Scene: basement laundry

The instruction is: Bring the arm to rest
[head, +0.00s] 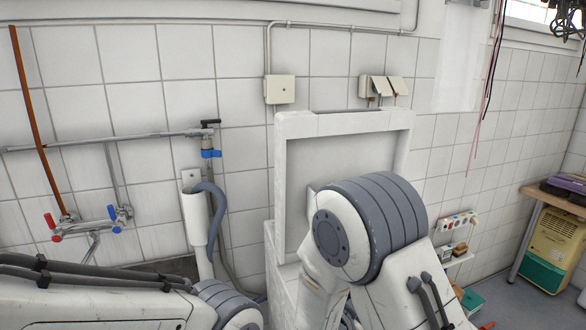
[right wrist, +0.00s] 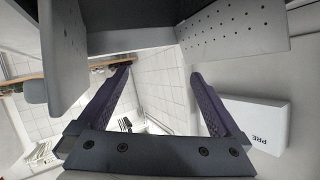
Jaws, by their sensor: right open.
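My right gripper (right wrist: 162,74) shows in the right wrist view. Its two dark purple fingers are spread wide, with nothing between them but a view of white tiles behind. In the head view my right arm (head: 370,230) is folded up at the lower middle, and its gripper is hidden. My left arm (head: 90,305) comes in low from the left in the head view. My left gripper is outside both views.
A tiled wall (head: 75,120) with a pipe and taps (head: 90,225) stands ahead. A white framed recess (head: 287,125) is behind my right arm. A wooden table (head: 535,195) with a yellow-green appliance (head: 552,250) below stands right. Floor shows at lower right.

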